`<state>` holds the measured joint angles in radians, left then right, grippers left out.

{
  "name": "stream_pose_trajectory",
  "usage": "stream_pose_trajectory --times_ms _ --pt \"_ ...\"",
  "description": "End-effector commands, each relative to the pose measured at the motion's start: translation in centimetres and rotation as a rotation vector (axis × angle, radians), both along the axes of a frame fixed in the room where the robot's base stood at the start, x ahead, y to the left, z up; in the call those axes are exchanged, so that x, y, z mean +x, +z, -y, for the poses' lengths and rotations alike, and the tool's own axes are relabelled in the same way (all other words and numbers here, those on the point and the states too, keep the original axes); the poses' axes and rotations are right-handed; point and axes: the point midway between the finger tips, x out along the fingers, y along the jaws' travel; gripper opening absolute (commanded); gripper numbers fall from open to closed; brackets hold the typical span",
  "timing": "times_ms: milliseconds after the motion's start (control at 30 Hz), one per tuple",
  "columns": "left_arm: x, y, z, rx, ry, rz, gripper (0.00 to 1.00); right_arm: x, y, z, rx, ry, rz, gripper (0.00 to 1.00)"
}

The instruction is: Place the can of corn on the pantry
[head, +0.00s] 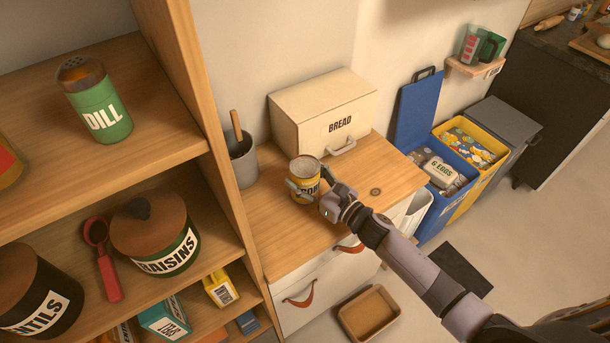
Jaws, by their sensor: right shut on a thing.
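The can of corn (304,185) is a yellow can with a metal top and a partly hidden dark label. It is upright at the wooden top of a white drawer cabinet, in front of the bread box. My right gripper (309,190) is shut on the can, with fingers on both sides of it. I cannot tell whether the can touches the wood. The pantry (200,110) is the wooden shelf unit at the left, with items on several shelves. My left gripper is not in view.
The cabinet top (275,235) also holds a bread box (325,118) and a grey utensil pot (243,163). A dill jar (97,105), raisins jar (155,235) and red scoop (105,262) occupy pantry shelves. Bare wood shows right of the dill jar.

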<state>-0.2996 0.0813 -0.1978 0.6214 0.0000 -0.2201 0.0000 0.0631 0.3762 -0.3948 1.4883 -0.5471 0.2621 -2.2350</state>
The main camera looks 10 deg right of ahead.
Motion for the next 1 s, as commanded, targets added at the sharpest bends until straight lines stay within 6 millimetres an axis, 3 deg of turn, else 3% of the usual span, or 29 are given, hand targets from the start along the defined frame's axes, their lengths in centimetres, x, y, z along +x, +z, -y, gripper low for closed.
stream_pose_trajectory --times_ms 200,233,500,933,1000 --pt "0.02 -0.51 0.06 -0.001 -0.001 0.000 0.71 0.06 -0.23 -0.02 0.002 0.001 0.003 0.14" --pt "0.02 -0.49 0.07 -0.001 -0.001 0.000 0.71 0.01 -0.38 0.00 0.000 0.000 0.000 0.60" --pt "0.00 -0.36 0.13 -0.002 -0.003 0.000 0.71 0.01 -0.27 0.01 -0.001 0.000 -0.001 0.78" --pt "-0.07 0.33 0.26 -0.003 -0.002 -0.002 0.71 0.02 0.36 0.01 -0.001 0.000 -0.001 0.79" --pt "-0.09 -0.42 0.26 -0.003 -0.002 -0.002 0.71 -0.93 -0.32 0.60 -0.001 -0.001 -0.003 0.79"
